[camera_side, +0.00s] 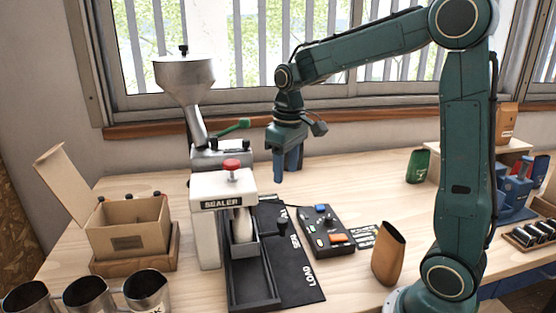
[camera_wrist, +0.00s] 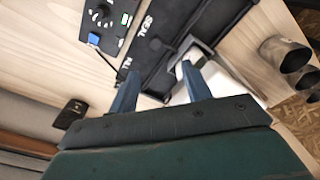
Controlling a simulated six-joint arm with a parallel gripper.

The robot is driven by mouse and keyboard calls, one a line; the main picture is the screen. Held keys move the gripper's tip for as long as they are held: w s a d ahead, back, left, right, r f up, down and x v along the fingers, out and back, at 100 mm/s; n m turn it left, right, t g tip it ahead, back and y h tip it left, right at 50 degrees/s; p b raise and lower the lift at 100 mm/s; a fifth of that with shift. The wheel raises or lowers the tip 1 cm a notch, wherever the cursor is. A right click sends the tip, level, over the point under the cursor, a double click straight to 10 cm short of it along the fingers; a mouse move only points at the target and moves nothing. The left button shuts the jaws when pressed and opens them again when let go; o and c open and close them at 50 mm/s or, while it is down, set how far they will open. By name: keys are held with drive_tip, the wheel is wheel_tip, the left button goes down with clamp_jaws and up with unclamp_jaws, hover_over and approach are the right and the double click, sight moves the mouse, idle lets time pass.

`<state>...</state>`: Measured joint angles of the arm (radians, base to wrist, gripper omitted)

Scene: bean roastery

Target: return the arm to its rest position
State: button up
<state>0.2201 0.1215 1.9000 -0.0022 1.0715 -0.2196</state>
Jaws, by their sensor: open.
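My gripper (camera_side: 287,170) hangs from my raised green arm, pointing down, above the back part of the table. It is well above the control box and apart from everything around it. In the wrist view its two blue fingers (camera_wrist: 160,88) stand apart with nothing held between them.
The white sealer (camera_side: 212,203) and black mat (camera_side: 300,272) lie below and left of my gripper, with the control box (camera_side: 327,229) to the right. A grinder with a metal hopper (camera_side: 185,75) stands behind the sealer. A tan pouch (camera_side: 388,255) stands near my base.

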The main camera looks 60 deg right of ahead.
drive_tip(key=s+a+r+t, duration=0.1)
drive_tip(key=s+a, duration=0.3)
drive_tip(key=s, duration=0.5)
drive_tip(key=s+a+r+t, duration=0.2)
drive_tip(key=s+a+t, duration=0.2)
drive_tip(key=s, duration=0.6)
drive_tip(key=shift+r, duration=0.2)
